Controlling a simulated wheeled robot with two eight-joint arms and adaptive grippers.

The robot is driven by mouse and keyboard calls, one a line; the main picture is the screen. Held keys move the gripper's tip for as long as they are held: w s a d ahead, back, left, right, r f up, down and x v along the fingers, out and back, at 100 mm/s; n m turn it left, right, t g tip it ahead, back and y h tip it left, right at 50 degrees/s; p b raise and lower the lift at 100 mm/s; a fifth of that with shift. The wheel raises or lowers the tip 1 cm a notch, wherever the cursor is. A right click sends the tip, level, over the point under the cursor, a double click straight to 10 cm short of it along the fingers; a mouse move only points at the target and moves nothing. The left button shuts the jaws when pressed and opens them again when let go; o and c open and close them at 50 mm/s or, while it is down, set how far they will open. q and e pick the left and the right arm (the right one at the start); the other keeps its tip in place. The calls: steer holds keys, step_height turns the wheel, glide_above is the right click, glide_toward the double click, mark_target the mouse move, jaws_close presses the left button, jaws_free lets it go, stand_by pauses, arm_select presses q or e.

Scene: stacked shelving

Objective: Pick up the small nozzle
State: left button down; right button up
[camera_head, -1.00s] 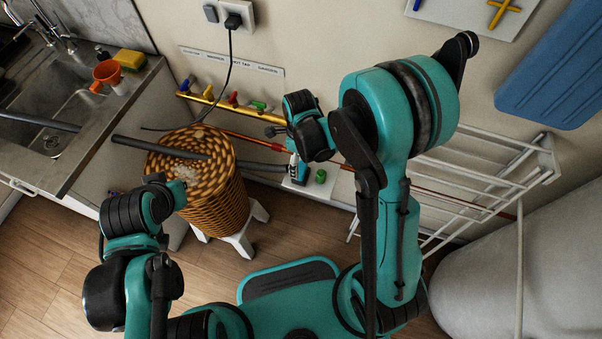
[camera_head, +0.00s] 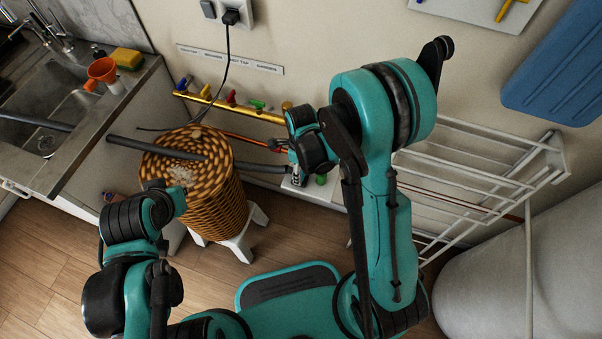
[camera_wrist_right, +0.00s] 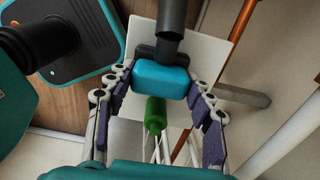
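A small part with a bright blue body (camera_wrist_right: 161,80) and a dark grey tube (camera_wrist_right: 171,18) shows in the right wrist view; it looks like the small nozzle. It stands over a white plate (camera_wrist_right: 212,52). My right gripper (camera_wrist_right: 161,88) has its purple-padded fingers apart, one on each side of the blue body; firm contact is not visible. In the head view my right gripper (camera_head: 294,165) is at the white plate (camera_head: 297,187) and largely hides the nozzle. My left gripper (camera_head: 172,188) is in front of the wicker basket, and its fingers are unclear.
A green piece (camera_wrist_right: 155,114) is close beside the blue body. A white rack (camera_head: 480,165) is on the right wall. A sink counter (camera_head: 95,130) is at left.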

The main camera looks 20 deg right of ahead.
steer(key=shift+r+p, duration=0.3)
steer(key=shift+r, duration=0.25)
steer(key=r, duration=0.1)
steer(key=r+p, duration=0.1)
steer(key=s+r+p, duration=0.1)
steer(key=r, duration=0.1)
steer(key=shift+a, duration=0.25)
steer(key=s+a+r+p, duration=0.3)
steer(key=s+a+r, duration=0.2)
steer(key=s, duration=0.4)
steer(key=shift+r, duration=0.4)
steer(key=shift+s+a, duration=0.1)
steer(key=shift+o, duration=1)
